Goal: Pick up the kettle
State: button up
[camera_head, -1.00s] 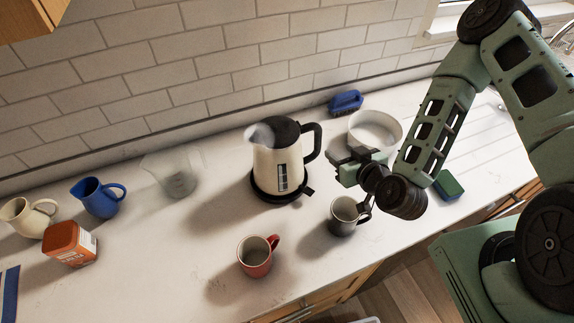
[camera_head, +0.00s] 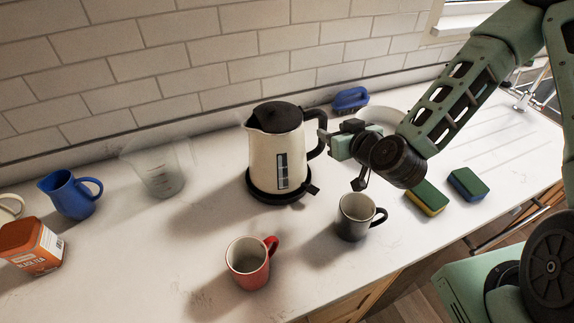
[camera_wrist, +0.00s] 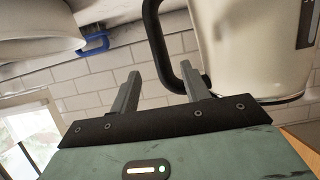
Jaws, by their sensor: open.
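The kettle (camera_head: 277,150) is cream with a black lid, black base and a black handle on its right side. It stands upright on the counter in the head view. My gripper (camera_head: 328,140) is just right of the handle, its fingers pointing toward it. In the wrist view the kettle body (camera_wrist: 250,45) fills the upper right, and its black handle (camera_wrist: 158,45) hangs down left of it. My gripper (camera_wrist: 160,85) is open there, with the handle's lower part beyond and between the fingertips. Whether a finger touches the handle I cannot tell.
A grey mug (camera_head: 352,217) stands just below my gripper, and a red mug (camera_head: 247,263) is nearer the front edge. A white bowl (camera_head: 385,114) and a blue brush (camera_head: 350,100) are behind. Two sponges (camera_head: 427,198) lie right. A clear beaker (camera_head: 160,170) stands left.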

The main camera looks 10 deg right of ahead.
aim_at(325, 126)
jog(key=shift+p+x, duration=1.3)
jog(key=shift+x, duration=0.4)
jog(key=p+x, duration=0.1)
jog(key=x, duration=0.2)
jog(key=shift+w+a+r+p, duration=0.1)
jog(key=shift+a+r+p, duration=0.15)
jog(key=shift+p, duration=0.1)
jog(key=shift+w+a+f, duration=0.1)
jog(key=shift+w+f, duration=0.3)
jog(key=shift+w, duration=0.05)
grip_shut()
jog(key=shift+a+r, duration=0.1)
jog(key=shift+r, duration=0.1)
